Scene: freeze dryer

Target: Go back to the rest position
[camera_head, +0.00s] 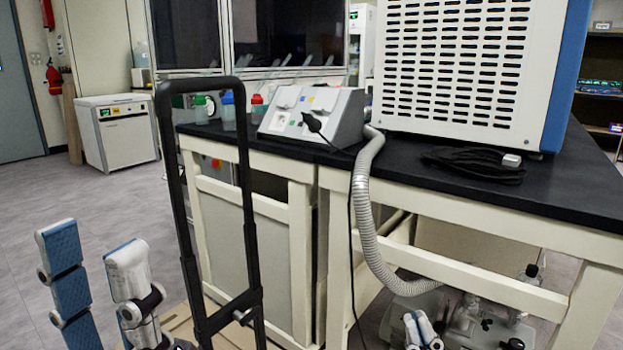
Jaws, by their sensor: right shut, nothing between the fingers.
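My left gripper (93,246) is at the lower left, pointing up. Its blue-padded finger and its white finger stand apart with floor visible between them, and nothing is held. My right gripper (419,322) is at the bottom, right of centre, in front of the pump under the bench. Its two white and blue fingertips are together and empty. Most of both arms is outside the picture.
A tall black cart handle (247,200) stands between my grippers. Behind it is a black-topped bench (420,190) bearing a white-and-blue freeze dryer (450,105). A corrugated hose (364,215) drops towards a pump (470,318). Grey floor at the left is open.

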